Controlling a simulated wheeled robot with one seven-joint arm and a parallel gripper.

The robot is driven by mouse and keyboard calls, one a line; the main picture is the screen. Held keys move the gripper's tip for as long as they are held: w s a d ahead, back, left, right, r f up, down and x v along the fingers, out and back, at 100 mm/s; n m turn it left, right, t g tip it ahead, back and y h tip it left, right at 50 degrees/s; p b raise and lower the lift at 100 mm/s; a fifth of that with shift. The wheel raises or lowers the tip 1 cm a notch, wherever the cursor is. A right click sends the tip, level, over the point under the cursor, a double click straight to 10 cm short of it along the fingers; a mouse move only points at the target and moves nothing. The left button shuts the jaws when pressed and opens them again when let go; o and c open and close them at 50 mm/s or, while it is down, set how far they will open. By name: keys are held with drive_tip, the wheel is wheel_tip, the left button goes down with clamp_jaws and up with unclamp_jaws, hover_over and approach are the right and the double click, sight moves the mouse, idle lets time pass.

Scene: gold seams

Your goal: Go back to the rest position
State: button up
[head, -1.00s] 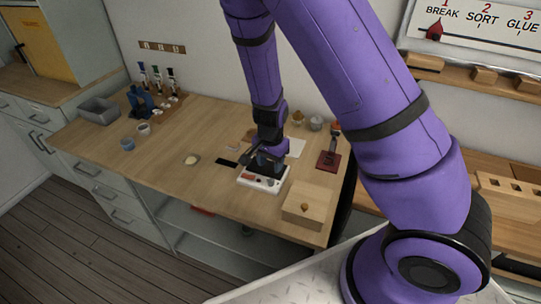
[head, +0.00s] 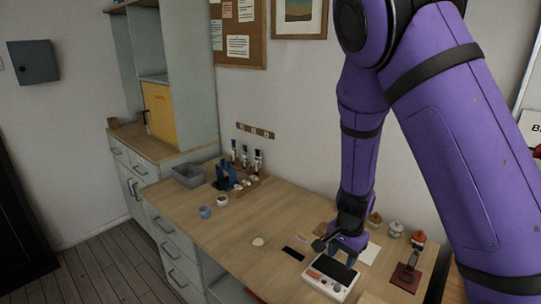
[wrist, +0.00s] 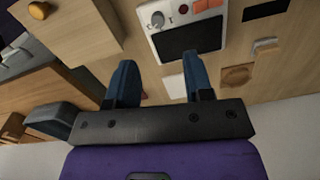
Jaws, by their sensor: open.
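My gripper (head: 343,254) hangs from my purple arm over the right part of the wooden workbench (head: 225,244). In the wrist view its two blue fingers (wrist: 160,85) stand apart with nothing between them. A white device with a dark panel (head: 330,280) lies on the bench just below and in front of the gripper. In the wrist view this device (wrist: 158,45) shows a knob and red buttons, beyond the fingertips. In the head view my arm hides part of the bench and wall behind it.
A grey bin (head: 188,176), a blue stand (head: 222,176) and two small cups stand at the bench's left end. A red-based tool (head: 406,277) stands right of the device. A wooden box (wrist: 65,30) shows in the wrist view. The bench middle is mostly clear.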

drive_tip(key=s+d+r+n+t+y, duration=0.1)
drive_tip(key=s+r+n+y, duration=0.15)
drive_tip(key=r, duration=0.85)
drive_tip(key=s+r+n+t+y, duration=0.1)
drive_tip(key=s+r+n, duration=0.25)
drive_tip(key=r, duration=0.65)
drive_tip(key=s+d+r+n+t+h, duration=0.1)
drive_tip(key=s+d+r+n+h, duration=0.1)
drive_tip(key=s+r, duration=0.4)
drive_tip(key=s+d+r+n+t+h, duration=0.2)
drive_tip(key=s+d+r, duration=0.2)
drive_tip(key=s+r, duration=0.3)
drive_tip(key=s, duration=0.3)
drive_tip(key=shift+d, duration=0.15)
